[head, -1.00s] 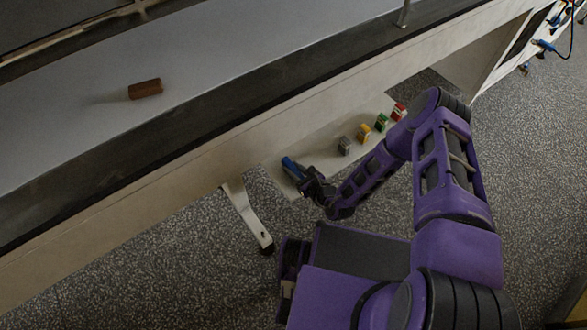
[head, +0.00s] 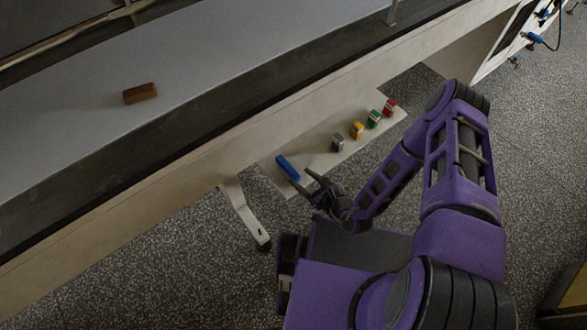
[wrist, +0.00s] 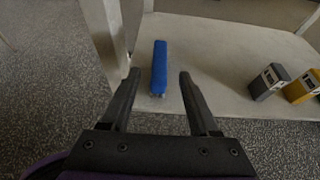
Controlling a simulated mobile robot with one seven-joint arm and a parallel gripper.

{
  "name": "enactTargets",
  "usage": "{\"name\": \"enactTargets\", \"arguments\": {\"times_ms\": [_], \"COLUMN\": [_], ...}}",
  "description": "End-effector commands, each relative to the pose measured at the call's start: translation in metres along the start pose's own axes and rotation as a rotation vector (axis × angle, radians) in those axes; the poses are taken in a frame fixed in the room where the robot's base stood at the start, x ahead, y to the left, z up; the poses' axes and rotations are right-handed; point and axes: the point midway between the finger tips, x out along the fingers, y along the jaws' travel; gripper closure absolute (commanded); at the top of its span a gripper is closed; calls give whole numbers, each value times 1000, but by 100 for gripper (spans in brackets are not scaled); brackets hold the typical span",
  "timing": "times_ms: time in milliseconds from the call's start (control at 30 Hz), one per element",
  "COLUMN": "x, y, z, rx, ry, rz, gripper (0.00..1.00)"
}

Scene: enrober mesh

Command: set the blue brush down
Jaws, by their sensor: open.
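The blue brush (head: 288,168) lies on a low pale shelf (head: 312,158), near its left end. It also shows in the wrist view (wrist: 159,68), lying flat, ahead of my fingertips and roughly between their lines. My gripper (head: 306,182) is open and empty, just off the near end of the brush. In the wrist view its two black fingers (wrist: 158,78) stand apart on either side, and neither appears to touch the brush.
On the same shelf, to the right, stand a grey block (head: 337,143), a yellow one (head: 357,130), a green one (head: 374,119) and a red one (head: 390,107). A pale upright (wrist: 109,35) stands close to the left finger. A brown block (head: 140,93) lies on the belt above.

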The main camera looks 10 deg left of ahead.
Motion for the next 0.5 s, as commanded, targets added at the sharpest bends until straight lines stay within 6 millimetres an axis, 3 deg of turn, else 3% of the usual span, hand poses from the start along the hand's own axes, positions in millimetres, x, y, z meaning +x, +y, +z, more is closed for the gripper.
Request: {"name": "enactTargets", "arguments": {"times_ms": [200, 500], "x": [-30, -36], "y": [0, 0], "z": [0, 0], "rx": [1, 0], "ry": [1, 0], "rz": [-2, 0], "gripper": [38, 38]}}
